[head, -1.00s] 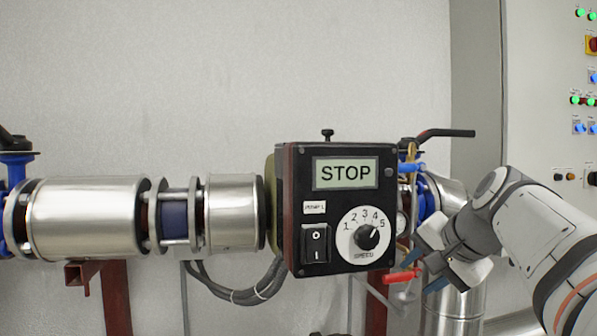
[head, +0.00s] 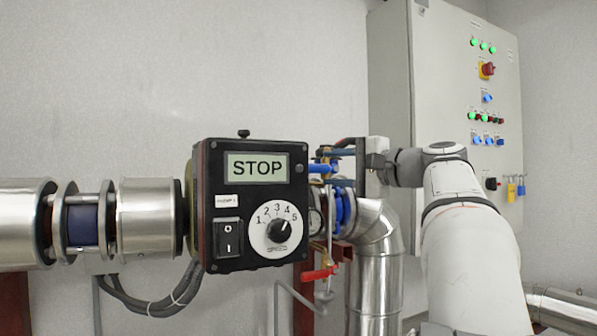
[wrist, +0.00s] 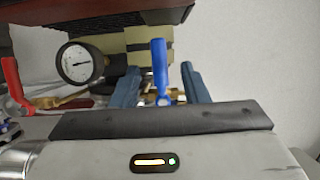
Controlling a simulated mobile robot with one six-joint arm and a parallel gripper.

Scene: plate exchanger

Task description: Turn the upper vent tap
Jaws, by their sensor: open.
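The upper vent tap has a blue lever (head: 322,168) on a thin vertical pipe just right of the pump control box. In the wrist view the blue lever (wrist: 160,70) stands upright between my two fingers. My gripper (head: 338,168) is open and points left at the tap, one finger above and one below the lever's height. In the wrist view my gripper (wrist: 160,86) shows a gap on both sides of the lever; I cannot tell any contact. A red lever (head: 320,273) sits lower on the same pipe, and it also shows in the wrist view (wrist: 14,84).
The control box (head: 238,240) reading STOP is close left of the tap. A pressure gauge (wrist: 80,63) is beside the lever. A silver elbow pipe (head: 376,250) runs below my gripper. A grey cabinet (head: 440,90) stands behind my arm.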

